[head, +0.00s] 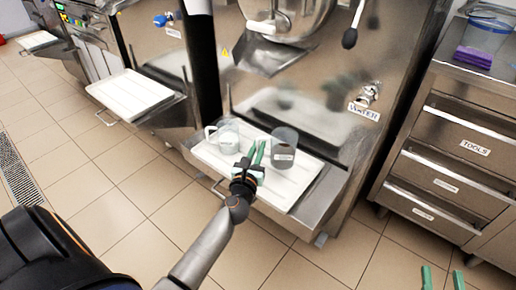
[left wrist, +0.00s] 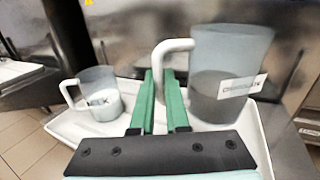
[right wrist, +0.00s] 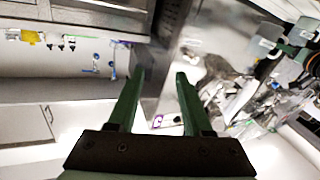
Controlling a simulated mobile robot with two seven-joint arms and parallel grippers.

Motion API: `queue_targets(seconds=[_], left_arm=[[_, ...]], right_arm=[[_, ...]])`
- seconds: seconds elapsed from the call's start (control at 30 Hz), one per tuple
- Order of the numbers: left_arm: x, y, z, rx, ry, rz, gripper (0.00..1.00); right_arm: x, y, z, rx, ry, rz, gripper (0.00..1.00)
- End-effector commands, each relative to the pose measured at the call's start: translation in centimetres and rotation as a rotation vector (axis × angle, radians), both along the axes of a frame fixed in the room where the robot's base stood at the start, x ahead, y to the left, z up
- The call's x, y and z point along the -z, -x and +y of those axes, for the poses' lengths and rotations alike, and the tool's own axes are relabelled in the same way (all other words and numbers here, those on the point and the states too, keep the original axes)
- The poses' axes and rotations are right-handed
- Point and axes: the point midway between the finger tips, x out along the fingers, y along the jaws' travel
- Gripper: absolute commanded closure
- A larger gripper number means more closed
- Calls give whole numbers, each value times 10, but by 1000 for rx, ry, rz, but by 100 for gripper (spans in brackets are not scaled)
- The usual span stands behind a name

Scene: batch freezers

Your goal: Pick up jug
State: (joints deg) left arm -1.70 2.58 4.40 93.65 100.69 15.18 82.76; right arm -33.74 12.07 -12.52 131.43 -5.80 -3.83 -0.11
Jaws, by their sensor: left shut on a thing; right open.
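A clear jug with dark contents and a white label (head: 285,147) stands upright on the white tray below the freezer. It is large in the left wrist view (left wrist: 228,60), with its white handle to the left. My left gripper (head: 251,154) is shut on that handle, its green fingers on either side of it (left wrist: 162,95). A second clear jug (head: 227,136) with pale contents stands to the left; its label seems to read MILK (left wrist: 97,100). My right gripper (head: 441,278) is open and empty, low at the right; its fingers show apart in its wrist view (right wrist: 160,85).
The white tray (head: 205,156) sits on a metal shelf under a steel freezer (head: 270,90) with a WATER tap (head: 368,96). A drawer cabinet marked TOOLS (head: 470,145) stands to the right. Another white tray (head: 130,92) is at the left. The tiled floor in front is clear.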

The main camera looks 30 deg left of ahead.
Motion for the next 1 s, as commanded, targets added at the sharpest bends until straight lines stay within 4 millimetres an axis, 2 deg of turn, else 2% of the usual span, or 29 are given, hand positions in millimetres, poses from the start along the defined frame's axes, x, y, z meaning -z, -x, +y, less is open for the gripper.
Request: queue_targets(seconds=[0.5, 0.7, 1.0], left_arm=[[-17, 0, 0, 0, 2, -3, 100], [-20, 0, 0, 0, 1, -3, 100], [-24, 0, 0, 0, 1, -3, 100]], right_arm=[[68, 12, -2, 28, 1, 286, 50], [88, 19, -3, 34, 3, 369, 50], [108, 28, -2, 39, 1, 452, 50]])
